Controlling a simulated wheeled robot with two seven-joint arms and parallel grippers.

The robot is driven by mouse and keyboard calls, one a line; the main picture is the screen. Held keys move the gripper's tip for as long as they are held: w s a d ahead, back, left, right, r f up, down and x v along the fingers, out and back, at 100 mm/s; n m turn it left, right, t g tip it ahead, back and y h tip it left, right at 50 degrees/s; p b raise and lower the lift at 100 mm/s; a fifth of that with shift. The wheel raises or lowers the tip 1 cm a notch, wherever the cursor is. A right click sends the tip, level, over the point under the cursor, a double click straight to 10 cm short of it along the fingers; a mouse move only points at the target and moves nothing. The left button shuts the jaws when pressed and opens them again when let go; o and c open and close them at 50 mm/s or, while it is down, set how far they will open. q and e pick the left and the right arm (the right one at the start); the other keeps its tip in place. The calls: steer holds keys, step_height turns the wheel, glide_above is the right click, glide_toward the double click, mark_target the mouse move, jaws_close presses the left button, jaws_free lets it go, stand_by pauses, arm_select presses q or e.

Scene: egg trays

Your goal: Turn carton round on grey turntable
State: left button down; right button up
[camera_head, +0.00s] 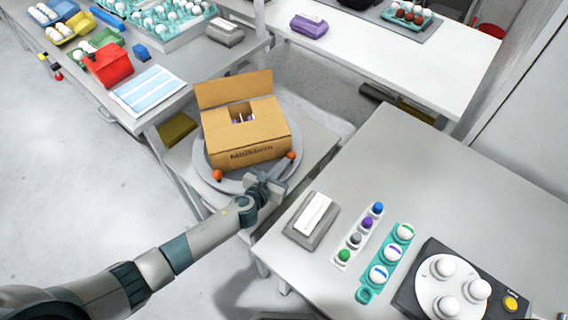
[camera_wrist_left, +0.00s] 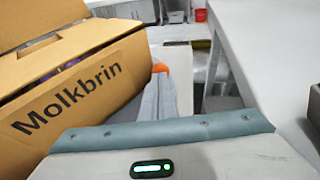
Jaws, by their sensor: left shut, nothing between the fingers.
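The brown cardboard carton (camera_head: 250,150) sits on the round grey turntable (camera_head: 203,168), its back flap standing up and its top partly open. Its front face reads "Molkbrin" and fills the left of the left wrist view (camera_wrist_left: 75,90). Orange knobs stand on the turntable rim, one at the front left (camera_head: 217,176) and one at the front right (camera_head: 291,155). My left gripper (camera_head: 268,184) is shut and empty at the turntable's front edge, by the front right knob. An orange knob (camera_wrist_left: 160,68) shows just beyond its fingers; I cannot tell whether they touch. My right gripper is not seen.
The right table (camera_head: 360,160) holds a grey box with a white label (camera_head: 313,218), a strip of coloured knobs, a teal egg holder (camera_head: 385,265) and a dial unit (camera_head: 455,285). The left table holds egg trays and a red box (camera_head: 108,64). Floor at left is clear.

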arm_select(q)
steer(key=shift+w+d+f, duration=0.1)
steer(key=shift+w+d, duration=0.05)
steer(key=shift+w, duration=0.05)
steer(key=shift+w+d, duration=0.1)
steer(key=shift+w, duration=0.05)
stand_by(0.4)
